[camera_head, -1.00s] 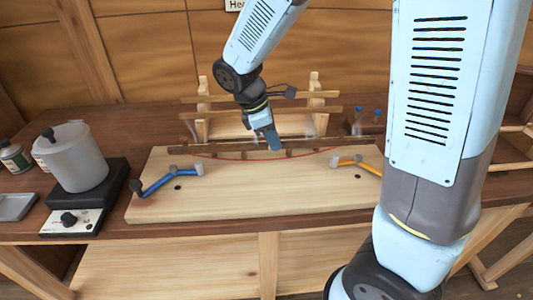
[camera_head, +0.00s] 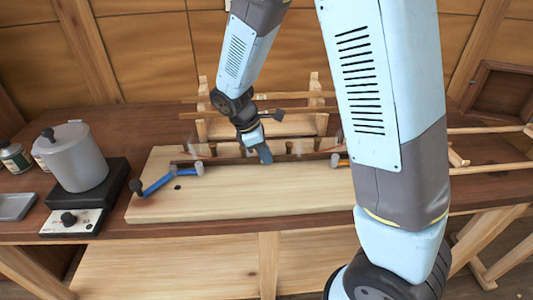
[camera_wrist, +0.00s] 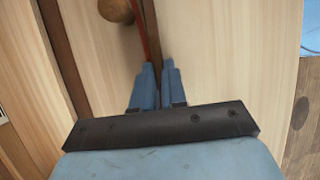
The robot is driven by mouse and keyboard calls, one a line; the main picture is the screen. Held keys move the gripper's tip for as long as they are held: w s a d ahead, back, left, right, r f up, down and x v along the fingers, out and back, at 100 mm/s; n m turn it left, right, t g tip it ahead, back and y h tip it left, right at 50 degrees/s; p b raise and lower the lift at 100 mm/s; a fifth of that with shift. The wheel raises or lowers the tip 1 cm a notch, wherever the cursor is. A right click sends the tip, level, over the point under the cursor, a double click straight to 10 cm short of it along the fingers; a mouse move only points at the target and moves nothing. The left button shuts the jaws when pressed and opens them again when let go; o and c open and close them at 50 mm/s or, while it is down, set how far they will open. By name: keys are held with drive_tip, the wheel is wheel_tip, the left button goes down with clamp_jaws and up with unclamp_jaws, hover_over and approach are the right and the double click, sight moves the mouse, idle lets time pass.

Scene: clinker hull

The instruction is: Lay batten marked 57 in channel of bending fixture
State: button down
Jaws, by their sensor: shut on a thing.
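My gripper (camera_head: 265,156) is over the back part of the pale fixture board (camera_head: 240,200). Its fingers (camera_wrist: 160,84) are shut on a thin dark brown batten (camera_head: 185,162). The batten runs roughly left to right, close above or on the board; I cannot tell whether it touches. In the wrist view the batten (camera_wrist: 151,30) runs up from between the fingertips, beside the red curved line (camera_wrist: 139,35). No number is readable on it.
Behind the board, a wooden rack (camera_head: 202,92) holds pale battens (camera_head: 225,113). A pot (camera_head: 72,160) on a hot plate (camera_head: 105,185) stands at the left. A round wooden peg (camera_wrist: 115,10) is near the batten in the wrist view. The board's front is clear.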

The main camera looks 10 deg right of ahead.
drive_tip(key=c, duration=1.2)
unclamp_jaws()
drive_tip(key=shift+f, duration=0.1)
drive_tip(key=shift+o, duration=0.2)
drive_tip(key=v, duration=1.2)
drive_tip(key=shift+r, duration=0.25)
drive_tip(key=s+d+r+m+t+y, duration=0.1)
drive_tip(key=s+d+r+m+y, duration=0.1)
drive_tip(key=s+d+r+m, duration=0.25)
drive_tip(key=s+d+r+m+t+y, duration=0.1)
drive_tip(key=s+d+r+m, duration=0.1)
drive_tip(key=d+r+m, duration=0.45)
drive_tip(key=s+d+r+m+t+y, duration=0.1)
drive_tip(key=s+d+r+m+t, duration=0.1)
drive_tip(key=s+d+m, duration=0.4)
drive_tip(key=shift+s+d+r+m+t+y, duration=0.35)
drive_tip(key=shift+s+d+t, duration=0.55)
drive_tip(key=shift+s+d, duration=1.4)
